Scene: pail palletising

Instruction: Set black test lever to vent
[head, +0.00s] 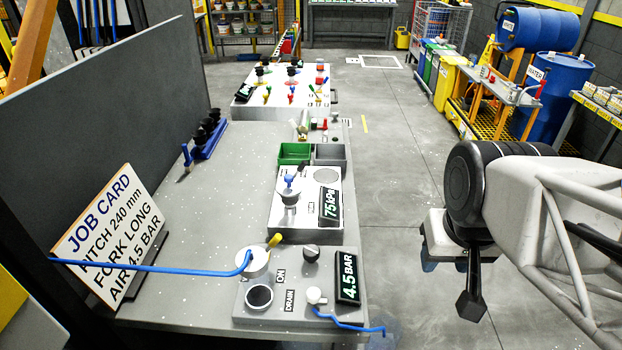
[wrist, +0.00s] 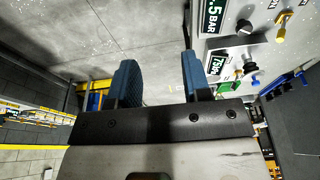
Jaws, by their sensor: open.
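The grey test box (head: 276,222) with the "75 kPa" display (head: 329,204) stands mid-bench in the head view. A black cup-like part (head: 290,197) and a blue-tipped handle (head: 289,180) stand on its top. I cannot tell which part is the black test lever, nor read a vent mark. In the wrist view the display (wrist: 218,65), black part (wrist: 250,66) and blue tip (wrist: 255,81) show at the right. My gripper (wrist: 160,75) is open and empty, its blue fingers apart. In the head view my gripper (head: 445,266) hangs right of the bench, clear of the box.
Nearer is an air panel (head: 253,312) with "4.5 BAR" display (head: 347,276), yellow handle (head: 274,240), black knob (head: 311,253) and blue hose (head: 150,268). Green (head: 294,153) and grey bins (head: 330,154) sit behind the test box. A job card (head: 110,235) stands left. The floor beside the bench is clear.

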